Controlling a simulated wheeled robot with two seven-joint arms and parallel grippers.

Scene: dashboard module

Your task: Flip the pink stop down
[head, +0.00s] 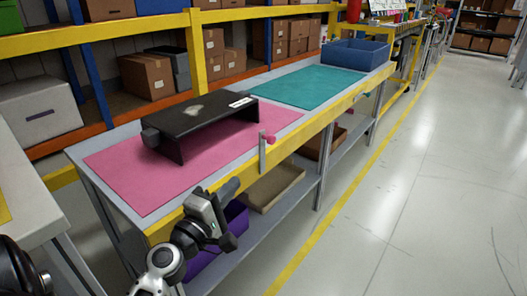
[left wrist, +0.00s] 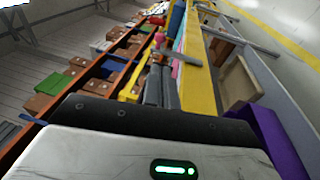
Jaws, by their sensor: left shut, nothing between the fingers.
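The pink stop (head: 269,139) is on the yellow front rail of the bench, beside the pink mat (head: 115,172). Its grey metal post (head: 262,153) stands upright, and the pink end sits at its top. My left gripper (head: 232,187) is in front of the rail, to the left of the stop and lower in the picture, apart from it. Its fingers are shut and empty. They also show in the left wrist view (left wrist: 163,86), pointing along the rail. My right gripper is not in view.
A black dashboard module (head: 200,117) stands on the pink mat. A teal mat (head: 300,87) and a blue bin (head: 356,54) are further along. The yellow rail (head: 310,136) runs along the front. A purple bin (head: 215,243) and a cardboard tray (head: 272,188) sit on the lower shelf. The right-hand floor is clear.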

